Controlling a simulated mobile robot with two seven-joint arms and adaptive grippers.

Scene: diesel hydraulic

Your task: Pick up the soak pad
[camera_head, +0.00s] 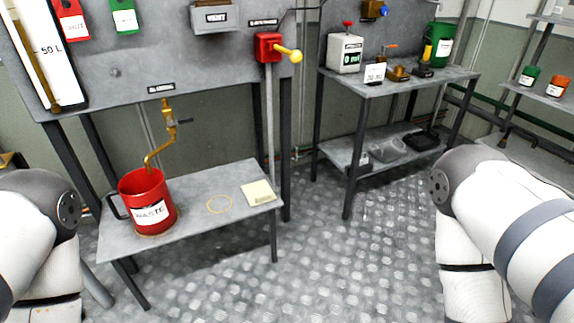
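A pale yellow square pad (258,193), which looks like the soak pad, lies flat near the right end of the low grey bench (190,205). A red bucket labelled WASTE (148,203) stands at the bench's left end, under a brass spout (168,125). My two arms show at the left and right edges of the picture, well apart from the pad. Neither gripper is in view.
A grey panel with a red box and yellow lever (278,47) rises behind the bench. A taller table (420,82) at the back right holds a white can (345,53), a green bin (438,45) and small fittings. The metal floor (350,265) in front is clear.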

